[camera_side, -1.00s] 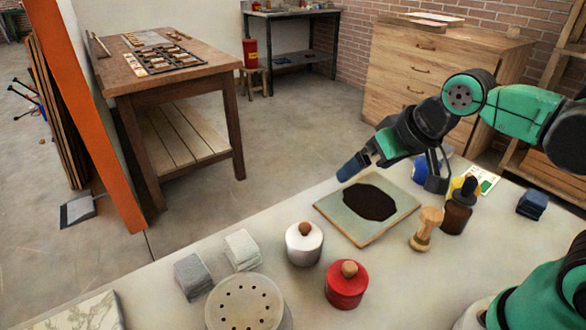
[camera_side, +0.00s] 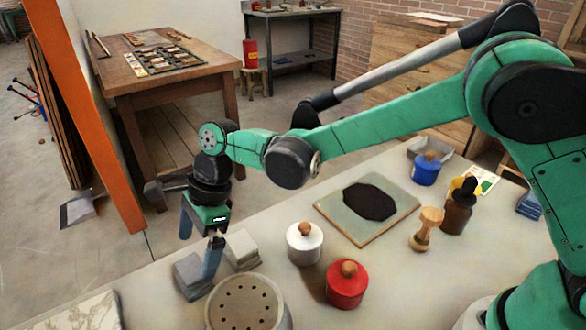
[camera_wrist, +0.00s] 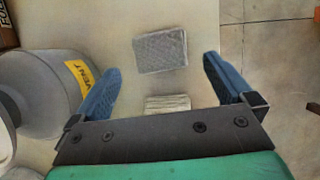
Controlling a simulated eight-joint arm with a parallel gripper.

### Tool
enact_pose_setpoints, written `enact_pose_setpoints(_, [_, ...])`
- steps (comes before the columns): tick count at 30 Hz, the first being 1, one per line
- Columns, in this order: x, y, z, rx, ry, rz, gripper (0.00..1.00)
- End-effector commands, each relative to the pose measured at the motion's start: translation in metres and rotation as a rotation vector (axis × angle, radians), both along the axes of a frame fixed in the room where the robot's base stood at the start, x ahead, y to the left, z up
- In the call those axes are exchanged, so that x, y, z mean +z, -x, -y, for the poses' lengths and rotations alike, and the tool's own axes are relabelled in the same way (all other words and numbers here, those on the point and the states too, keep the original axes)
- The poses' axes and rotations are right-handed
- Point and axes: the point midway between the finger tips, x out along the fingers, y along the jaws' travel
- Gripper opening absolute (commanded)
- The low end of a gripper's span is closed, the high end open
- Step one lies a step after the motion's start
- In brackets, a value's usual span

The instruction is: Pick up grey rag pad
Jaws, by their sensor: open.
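The grey rag pad (camera_side: 190,277) is a square stack on the white table, at its left part in the side view. In the wrist view the grey rag pad (camera_wrist: 160,50) lies ahead of and between my fingertips. A paler, cream pad (camera_side: 242,250) lies just behind it to the right; this pad (camera_wrist: 167,104) shows partly behind the gripper's edge in the wrist view. My gripper (camera_side: 199,248) points down over the pads with its blue fingers spread and nothing between them. It shows at the bottom of the wrist view (camera_wrist: 161,75). The right finger partly covers the grey pad in the side view.
A grey perforated drum (camera_side: 243,306) stands right of the pad; it shows at left in the wrist view. White (camera_side: 304,243) and red (camera_side: 346,285) knobbed pots, a slab with a dark patch (camera_side: 340,228) and bottles stand further right. A marble tile (camera_side: 92,312) lies front left.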

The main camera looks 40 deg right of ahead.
Motion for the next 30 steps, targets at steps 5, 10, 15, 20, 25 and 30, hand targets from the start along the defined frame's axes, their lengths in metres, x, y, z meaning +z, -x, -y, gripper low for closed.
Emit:
enact_pose_setpoints(5, [-0.023, 0.001, -0.009, 0.000, 0.000, -0.001, 1.00])
enact_pose_setpoints(10, [-0.041, 0.001, -0.017, -0.001, 0.001, 0.000, 1.00])
enact_pose_setpoints(15, [-0.048, 0.001, -0.019, 0.000, 0.001, 0.001, 1.00])
enact_pose_setpoints(20, [-0.048, 0.001, -0.019, 0.000, 0.001, 0.001, 1.00])
enact_pose_setpoints(25, [-0.048, 0.001, -0.019, 0.000, 0.001, 0.001, 0.63])
enact_pose_setpoints(30, [-0.048, 0.001, -0.019, 0.000, 0.001, 0.001, 0.30])
